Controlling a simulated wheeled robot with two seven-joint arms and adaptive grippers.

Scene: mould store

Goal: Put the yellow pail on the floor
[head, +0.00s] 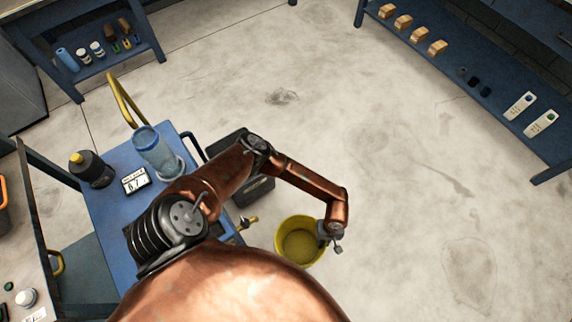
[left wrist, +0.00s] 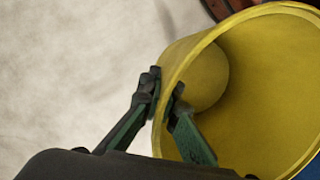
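The yellow pail (head: 298,242) is right of the blue cart in the head view, open side up. My left gripper (head: 333,236) is at the right side of its rim. In the left wrist view, the pail (left wrist: 262,85) fills the right side. The fingers of my left gripper (left wrist: 165,88) are closed on its wall, one outside and one inside. I cannot tell for sure whether the pail's bottom touches the concrete floor (head: 400,190); it is hidden. My right gripper is not in view.
The blue cart (head: 112,212) carries a clear blue-lidded container (head: 158,152), a dark yellow-capped bottle (head: 91,169) and a small display (head: 136,179). A black case (head: 258,190) stands beside it. A blue shelf (head: 440,80) lines the upper right. Floor on the right is clear.

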